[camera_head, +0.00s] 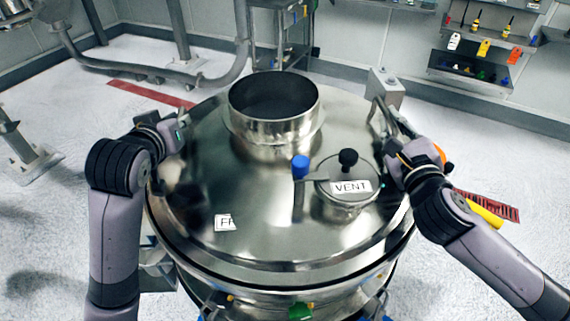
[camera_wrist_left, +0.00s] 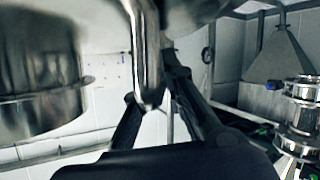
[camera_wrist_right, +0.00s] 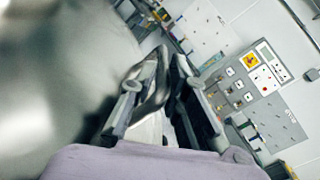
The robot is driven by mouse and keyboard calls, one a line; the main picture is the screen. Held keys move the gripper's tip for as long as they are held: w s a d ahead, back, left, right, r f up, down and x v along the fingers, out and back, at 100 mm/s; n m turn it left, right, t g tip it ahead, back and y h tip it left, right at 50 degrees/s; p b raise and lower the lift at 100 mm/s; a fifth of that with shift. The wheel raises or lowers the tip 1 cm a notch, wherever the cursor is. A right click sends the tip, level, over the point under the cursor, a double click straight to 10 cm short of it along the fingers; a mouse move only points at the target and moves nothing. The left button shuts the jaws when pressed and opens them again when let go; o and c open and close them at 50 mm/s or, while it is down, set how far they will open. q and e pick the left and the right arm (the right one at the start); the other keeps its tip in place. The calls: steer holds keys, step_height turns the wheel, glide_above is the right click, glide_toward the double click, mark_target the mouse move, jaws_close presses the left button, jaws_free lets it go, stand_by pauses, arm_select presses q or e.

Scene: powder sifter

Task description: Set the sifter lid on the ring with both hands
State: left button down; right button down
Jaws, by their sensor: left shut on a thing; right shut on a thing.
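The sifter lid (camera_head: 270,230) is a large shiny steel dome with an open round collar (camera_head: 273,105) and a small port labelled VENT (camera_head: 349,188). It lies over the round steel ring (camera_head: 265,284), with a dark line between their edges at the front; I cannot tell whether they touch all round. My left gripper (camera_head: 176,128) is at the lid's left side, shut on a bent metal handle (camera_wrist_left: 147,60). My right gripper (camera_head: 388,150) is at the right side, shut on the other handle (camera_wrist_right: 150,78). The ring's far side is hidden by the lid.
A green clamp (camera_head: 300,312) shows below the front rim. A yellow bar (camera_head: 485,214) and red floor marking lie to the right. A wall rack (camera_head: 482,47) with small bottles and coloured items is at the back right.

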arm_select(q)
steer(key=shift+a+f+b, duration=0.15)
steer(key=shift+a+b, duration=0.2)
steer(key=shift+a, duration=0.05)
arm_select(e)
steer(key=shift+d+f, duration=0.25)
arm_select(q)
steer(key=c, duration=2)
jaws_free()
steer(key=shift+f, duration=0.1)
arm_select(e)
steer(key=c, duration=1.9)
jaws_free()
steer(key=shift+f, duration=0.15)
arm_select(q)
steer(key=shift+o, duration=1.4)
steer(key=shift+s+d, duration=0.1)
arm_select(e)
steer(key=shift+o, duration=1.2)
steer(key=shift+a+r, duration=0.1)
steer(key=shift+r, duration=0.1)
arm_select(q)
steer(key=shift+o, duration=0.3)
steer(key=shift+s+d, duration=0.1)
steer(key=shift+s, duration=0.1)
arm_select(e)
steer(key=shift+o, duration=0.6)
steer(key=shift+s, duration=0.25)
